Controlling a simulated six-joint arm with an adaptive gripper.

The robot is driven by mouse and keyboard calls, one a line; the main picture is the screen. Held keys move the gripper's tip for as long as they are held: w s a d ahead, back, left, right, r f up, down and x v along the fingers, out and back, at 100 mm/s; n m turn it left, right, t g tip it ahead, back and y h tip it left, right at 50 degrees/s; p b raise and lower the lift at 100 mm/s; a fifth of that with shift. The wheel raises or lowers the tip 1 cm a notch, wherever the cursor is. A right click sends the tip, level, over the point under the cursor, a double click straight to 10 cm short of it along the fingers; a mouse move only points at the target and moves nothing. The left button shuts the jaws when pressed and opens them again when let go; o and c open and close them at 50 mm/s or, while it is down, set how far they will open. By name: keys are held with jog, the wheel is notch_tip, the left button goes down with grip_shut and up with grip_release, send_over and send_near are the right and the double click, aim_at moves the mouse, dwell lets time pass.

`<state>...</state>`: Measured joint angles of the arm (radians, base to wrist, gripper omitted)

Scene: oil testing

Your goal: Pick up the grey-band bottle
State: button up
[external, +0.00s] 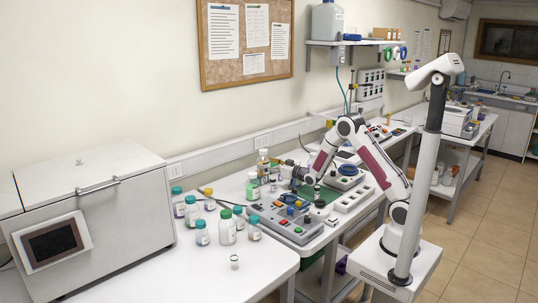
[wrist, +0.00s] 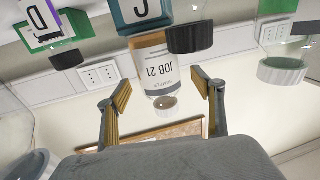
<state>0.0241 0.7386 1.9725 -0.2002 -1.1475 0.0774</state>
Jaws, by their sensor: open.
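My gripper (wrist: 161,90) is open, one finger on each side of the bottle's line, with no visible contact. In the external view my gripper (external: 287,172) is at the back of the bench, just right of a bottle with an amber middle (external: 263,163), likely the same one. Its fingertips are too small to make out there.
In the external view, several teal-capped bottles (external: 228,228) and a button panel (external: 290,222) occupy the bench.

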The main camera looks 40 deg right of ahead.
aim_at(263, 150)
jog(key=shift+w, duration=0.45)
jog(key=shift+w+a, duration=0.2)
jog(key=shift+w, duration=0.85)
jog(key=shift+r, duration=0.1)
jog(key=c, duration=1.7)
jog(key=shift+r, duration=0.15)
jog(key=shift+r, duration=4.85)
